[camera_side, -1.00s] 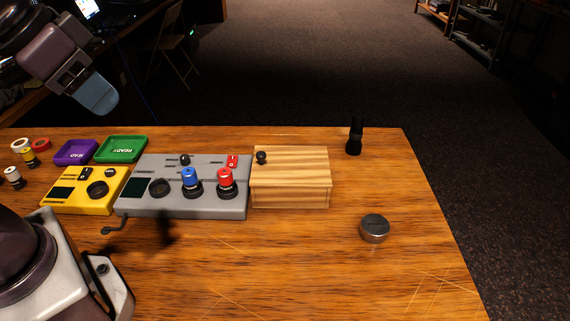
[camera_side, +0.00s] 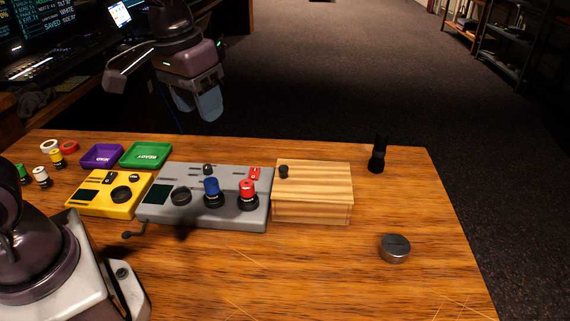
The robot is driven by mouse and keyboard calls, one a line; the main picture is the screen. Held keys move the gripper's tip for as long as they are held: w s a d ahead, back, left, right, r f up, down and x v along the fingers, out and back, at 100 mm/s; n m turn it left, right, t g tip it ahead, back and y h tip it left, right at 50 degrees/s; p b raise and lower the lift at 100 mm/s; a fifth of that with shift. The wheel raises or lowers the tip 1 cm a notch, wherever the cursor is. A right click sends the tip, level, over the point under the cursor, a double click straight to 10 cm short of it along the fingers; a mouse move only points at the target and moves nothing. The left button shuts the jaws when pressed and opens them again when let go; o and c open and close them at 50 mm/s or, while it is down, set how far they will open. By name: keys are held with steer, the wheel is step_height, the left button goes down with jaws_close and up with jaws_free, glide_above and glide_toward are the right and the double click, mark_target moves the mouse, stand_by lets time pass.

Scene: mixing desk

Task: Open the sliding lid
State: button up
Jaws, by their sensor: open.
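A light wooden box (camera_side: 312,213) stands on the desk right of the grey mixing panel. Its striped wooden lid (camera_side: 318,183) covers the top, with a small dark round knob (camera_side: 283,171) near the lid's left back corner. The lid looks closed, and the inside of the box is hidden. My gripper (camera_side: 196,105) is in the air beyond the desk's back edge, up and to the left of the box. Its blue-grey fingers point down, apart from the lid and knob. It is open and I see nothing held in it.
The grey panel (camera_side: 153,213) with blue and red knobs adjoins the box's left side. A yellow unit (camera_side: 90,205), purple tray (camera_side: 101,156) and green tray (camera_side: 146,155) lie further left. A black stand (camera_side: 377,160) and metal puck (camera_side: 395,249) are to the right.

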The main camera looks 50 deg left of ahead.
steer(key=w+a+f+n+g, duration=0.2)
steer(key=w+f+n, duration=0.65)
steer(key=w, duration=0.55)
steer(key=n, duration=0.7)
glide_above(284, 167)
step_height(284, 167, down, 13)
steer(key=shift+a+f, duration=0.1)
steer(key=shift+f, duration=0.05)
jaws_close()
